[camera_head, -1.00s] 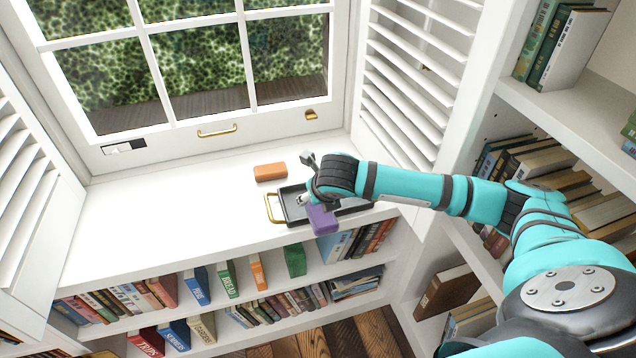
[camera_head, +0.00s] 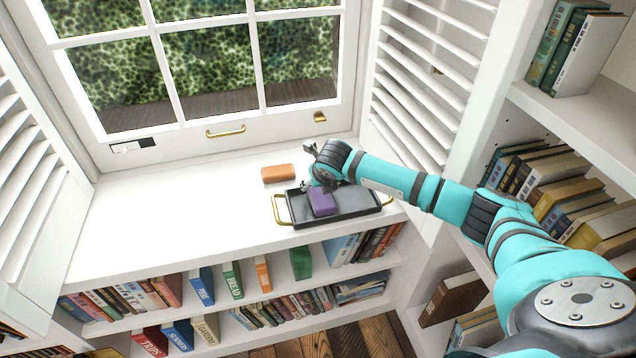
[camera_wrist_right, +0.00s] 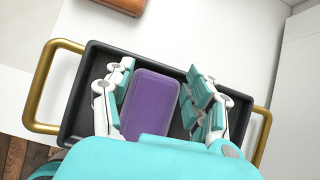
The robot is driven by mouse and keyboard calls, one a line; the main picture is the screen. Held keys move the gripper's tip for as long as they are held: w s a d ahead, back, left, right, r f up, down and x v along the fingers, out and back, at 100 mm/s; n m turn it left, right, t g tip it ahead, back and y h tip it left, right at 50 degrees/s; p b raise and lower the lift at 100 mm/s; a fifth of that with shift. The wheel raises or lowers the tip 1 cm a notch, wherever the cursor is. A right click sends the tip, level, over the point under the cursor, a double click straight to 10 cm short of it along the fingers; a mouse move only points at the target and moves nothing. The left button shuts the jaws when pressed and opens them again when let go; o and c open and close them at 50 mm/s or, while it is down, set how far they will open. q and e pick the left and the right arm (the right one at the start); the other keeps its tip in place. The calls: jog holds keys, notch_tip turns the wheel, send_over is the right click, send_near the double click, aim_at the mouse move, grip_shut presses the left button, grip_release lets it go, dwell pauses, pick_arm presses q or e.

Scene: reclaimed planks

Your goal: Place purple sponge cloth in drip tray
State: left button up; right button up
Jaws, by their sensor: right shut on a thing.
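The purple sponge cloth (camera_head: 321,203) is a thick rounded block over the left part of the drip tray (camera_head: 352,204). The tray is black with brass handles at both ends and lies on the white window sill. My right gripper (camera_head: 322,182) is shut on the cloth from above. In the right wrist view, the cloth (camera_wrist_right: 152,104) is between the two fingers and inside the outline of the tray (camera_wrist_right: 84,98). I cannot tell whether the cloth touches the tray floor. My left gripper is not in view.
An orange-brown block (camera_head: 278,173) lies on the sill behind the tray's left end. The sill (camera_head: 170,215) is clear to the left. Shelves of books are below the sill, and a louvred shutter (camera_head: 420,75) and a bookcase stand to the right.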

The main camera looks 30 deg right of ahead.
aim_at(325, 205)
jog(key=o, duration=1.1)
jog(key=shift+f, duration=0.1)
jog(key=shift+s+r, duration=0.1)
jog(key=shift+r, duration=0.25)
jog(key=p+v, duration=0.1)
jog(key=v, duration=1)
jog(key=shift+s+r, duration=0.2)
jog(key=shift+r, duration=0.1)
jog(key=shift+a, duration=0.1)
